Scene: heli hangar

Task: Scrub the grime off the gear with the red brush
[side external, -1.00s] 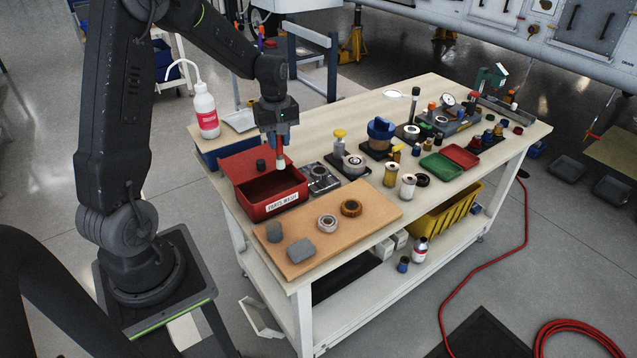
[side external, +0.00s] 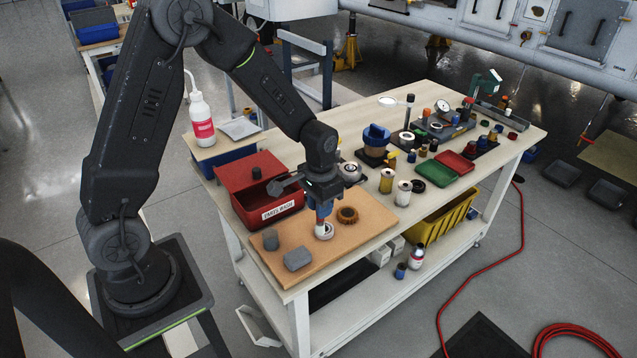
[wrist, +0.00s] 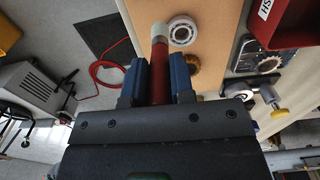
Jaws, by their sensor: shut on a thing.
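My gripper (side external: 323,203) is shut on the red brush and holds it pointing down over the tan board (side external: 295,238). In the wrist view, the brush's red handle (wrist: 160,72) lies between my blue fingers (wrist: 157,80), with a pale tip (wrist: 160,33) beyond. The tip is beside or over the edge of a pale ring-shaped bearing (wrist: 182,30); I cannot tell whether they touch. The brown toothed gear (side external: 347,215) lies flat on the board, just right of the brush; it shows partly behind a finger in the wrist view (wrist: 194,66).
Grey blocks (side external: 297,258) sit on the board's left part. The open red parts-wash bin (side external: 268,213) stands behind the board. Jars (side external: 403,193), green and red trays (side external: 440,174) and a blue-topped item (side external: 376,137) fill the bench to the right.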

